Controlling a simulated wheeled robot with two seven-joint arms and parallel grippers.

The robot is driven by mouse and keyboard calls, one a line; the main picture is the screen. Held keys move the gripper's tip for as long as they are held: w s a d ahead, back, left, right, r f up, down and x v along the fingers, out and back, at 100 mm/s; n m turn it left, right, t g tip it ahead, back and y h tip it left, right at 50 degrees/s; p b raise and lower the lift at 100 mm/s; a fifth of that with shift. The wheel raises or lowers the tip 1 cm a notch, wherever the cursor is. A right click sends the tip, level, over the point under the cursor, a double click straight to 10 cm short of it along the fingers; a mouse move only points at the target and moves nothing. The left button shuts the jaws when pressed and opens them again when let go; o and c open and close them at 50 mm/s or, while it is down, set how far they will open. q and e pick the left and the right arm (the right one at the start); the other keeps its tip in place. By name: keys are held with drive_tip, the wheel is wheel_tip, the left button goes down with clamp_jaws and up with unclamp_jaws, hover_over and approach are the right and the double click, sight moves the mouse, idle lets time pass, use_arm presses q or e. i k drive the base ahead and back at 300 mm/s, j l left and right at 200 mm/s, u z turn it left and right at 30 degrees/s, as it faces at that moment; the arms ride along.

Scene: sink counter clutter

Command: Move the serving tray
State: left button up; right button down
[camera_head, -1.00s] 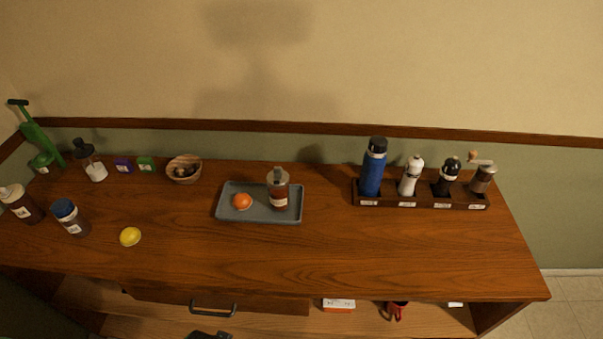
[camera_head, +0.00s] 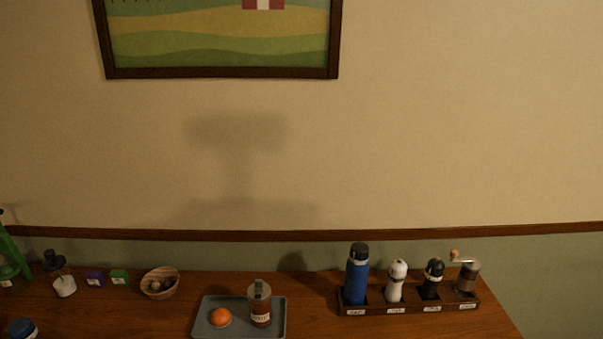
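The grey serving tray (camera_head: 240,302) lies flat on the wooden counter at the bottom centre of the head view. Its front edge is near or at the lower picture border. An orange fruit (camera_head: 220,317) sits on its left part, and a labelled brown bottle with a grey top (camera_head: 260,304) stands upright on its right part. Neither my left nor my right gripper shows in the picture.
A wooden rack (camera_head: 410,306) right of the tray holds a blue bottle (camera_head: 357,276) and several grinders. The wall is close behind.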

sight(240, 327)
drive_tip(key=k+j+z, duration=0.2)
drive_tip(key=j+z, duration=0.25)
drive_tip(key=k+j+z, duration=0.15)
drive_tip(key=k+z, duration=0.15)
drive_tip(key=z, duration=0.2)
